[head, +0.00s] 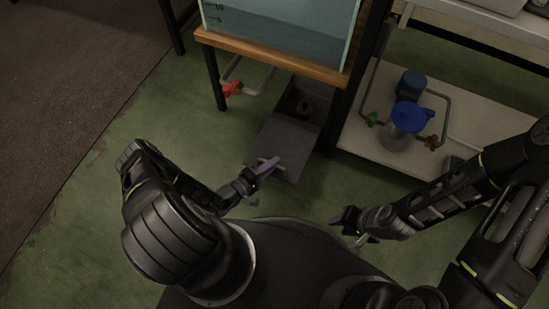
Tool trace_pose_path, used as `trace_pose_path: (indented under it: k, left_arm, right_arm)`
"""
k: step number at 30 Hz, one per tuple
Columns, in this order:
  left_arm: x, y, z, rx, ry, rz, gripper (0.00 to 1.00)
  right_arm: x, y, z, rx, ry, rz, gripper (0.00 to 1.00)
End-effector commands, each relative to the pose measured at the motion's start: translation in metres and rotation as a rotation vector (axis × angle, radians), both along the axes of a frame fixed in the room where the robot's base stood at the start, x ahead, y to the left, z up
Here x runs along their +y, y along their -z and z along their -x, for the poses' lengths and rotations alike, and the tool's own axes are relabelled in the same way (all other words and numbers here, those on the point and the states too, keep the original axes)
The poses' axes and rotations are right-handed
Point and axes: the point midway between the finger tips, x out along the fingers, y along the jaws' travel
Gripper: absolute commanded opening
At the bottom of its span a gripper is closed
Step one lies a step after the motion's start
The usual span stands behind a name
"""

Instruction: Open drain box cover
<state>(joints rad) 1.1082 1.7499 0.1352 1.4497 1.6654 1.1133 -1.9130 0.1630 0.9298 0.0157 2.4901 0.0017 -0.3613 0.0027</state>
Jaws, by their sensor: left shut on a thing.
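The drain box (301,88) is a dark grey box on the floor under the wooden-topped stand. Its flat grey cover (287,138) lies toward me, in front of the dark opening, where a pipe fitting shows inside. My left gripper (268,165) is at the near part of the cover, shut on a thin light-grey piece that looks like the cover's handle; the contact is small and partly hidden by the fingers. My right gripper (346,222) hangs over the floor to the right, apart from the box; its finger gap is too dark to judge.
A water tank (280,32) stands on the wooden stand (270,56) above the box. A red valve (232,88) on a pipe is left of the box. A blue-topped cylinder (408,120) with a green valve stands on a pale platform (480,125) at right. Green floor is clear at left.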

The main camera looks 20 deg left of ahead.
Motion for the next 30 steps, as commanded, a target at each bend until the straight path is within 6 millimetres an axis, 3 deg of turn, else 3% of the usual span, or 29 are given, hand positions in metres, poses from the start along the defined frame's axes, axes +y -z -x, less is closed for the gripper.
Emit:
trace_pose_path:
  k: [5, 6, 13, 23, 30]
  left_arm:
    - [0.001, 0.0, -0.001, -0.001, -0.002, -0.002, 0.0]
    - [0.001, 0.0, -0.001, -0.001, -0.002, -0.002, 0.15]
    - [0.001, 0.0, -0.001, 0.0, -0.001, -0.002, 0.34]
    - [0.002, -0.001, 0.002, 0.001, -0.001, -0.001, 0.34]
    - [0.015, -0.007, 0.027, 0.003, -0.003, -0.001, 0.34]
  right_arm:
    - [0.0, 0.0, 0.0, 0.0, 0.0, 0.0, 0.36]
    - [0.0, 0.0, 0.0, 0.0, 0.0, 0.0, 0.36]
    - [0.0, 0.0, 0.0, 0.0, 0.0, 0.0, 0.36]
    - [0.0, -0.001, 0.0, 0.0, 0.0, 0.0, 0.36]
    - [0.002, -0.01, 0.002, 0.003, -0.005, -0.003, 0.36]
